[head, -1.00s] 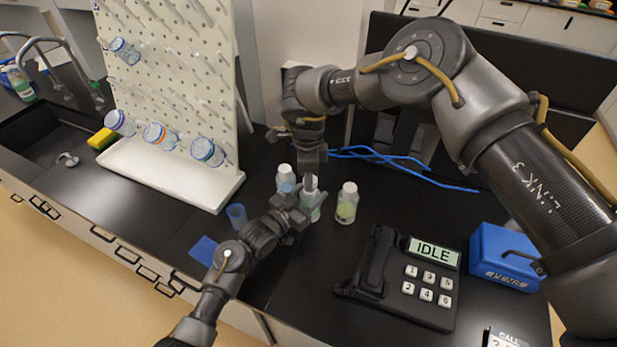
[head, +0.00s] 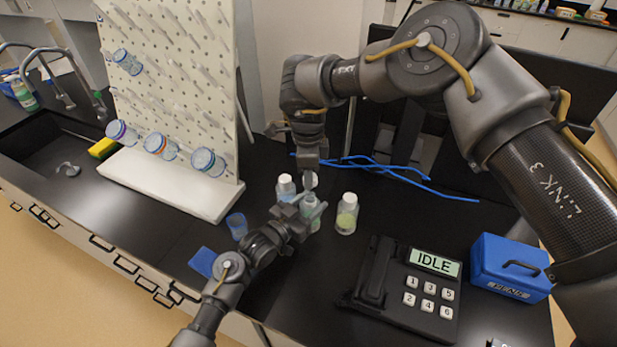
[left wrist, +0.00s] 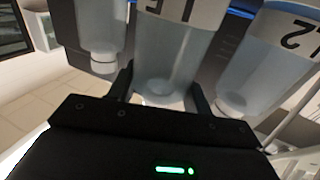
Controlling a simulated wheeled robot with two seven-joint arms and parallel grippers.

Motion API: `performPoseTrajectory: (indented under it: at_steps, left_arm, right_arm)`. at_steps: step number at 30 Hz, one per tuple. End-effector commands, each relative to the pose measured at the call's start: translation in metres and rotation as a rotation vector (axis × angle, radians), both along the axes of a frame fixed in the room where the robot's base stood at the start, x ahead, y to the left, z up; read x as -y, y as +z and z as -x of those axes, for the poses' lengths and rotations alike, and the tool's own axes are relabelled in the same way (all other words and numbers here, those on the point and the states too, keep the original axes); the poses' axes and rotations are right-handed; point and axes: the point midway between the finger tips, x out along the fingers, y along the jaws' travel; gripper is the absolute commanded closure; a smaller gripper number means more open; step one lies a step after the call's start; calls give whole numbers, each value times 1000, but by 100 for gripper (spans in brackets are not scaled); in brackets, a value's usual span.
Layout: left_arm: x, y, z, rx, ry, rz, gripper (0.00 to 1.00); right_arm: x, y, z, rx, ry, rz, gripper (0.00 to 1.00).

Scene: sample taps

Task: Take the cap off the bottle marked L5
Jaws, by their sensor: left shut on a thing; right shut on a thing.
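The middle one of three bottles (head: 311,222) stands upright on the black bench. My left gripper (head: 307,212) is shut around its body; in the left wrist view this clear bottle (left wrist: 170,60) is between the fingers. Its label there is upside down and cut off, so I cannot fully read the mark. My right gripper (head: 311,175) is above the bottle, shut on a white cap (head: 310,181). The cap appears raised clear of the bottle's neck.
A white-capped bottle (head: 286,187) stands close left and another (head: 347,213) close right. Bare bench lies behind the phone.

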Motion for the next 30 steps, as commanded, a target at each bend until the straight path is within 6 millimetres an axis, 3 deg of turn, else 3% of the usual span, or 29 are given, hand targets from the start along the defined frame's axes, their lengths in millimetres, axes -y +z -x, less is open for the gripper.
performPoseTrajectory:
  at_steps: [1, 2, 7, 19, 30]
  left_arm:
    - [0, 0, 0, 1, 0, 1, 100]
    - [0, 0, 0, 1, 0, 1, 49]
    - [0, 0, 0, 1, 0, 1, 27]
    - [-6, -2, 6, 0, 1, 0, 25]
    - [-53, -4, 61, 1, 1, -2, 25]
  right_arm:
    - [0, 0, 0, 0, 0, 0, 95]
    - [0, 0, 0, 0, 0, 0, 95]
    - [0, 0, 0, 0, 0, 0, 95]
    - [0, -3, 0, 0, 0, 0, 95]
    - [0, -22, 0, 0, 0, 0, 95]
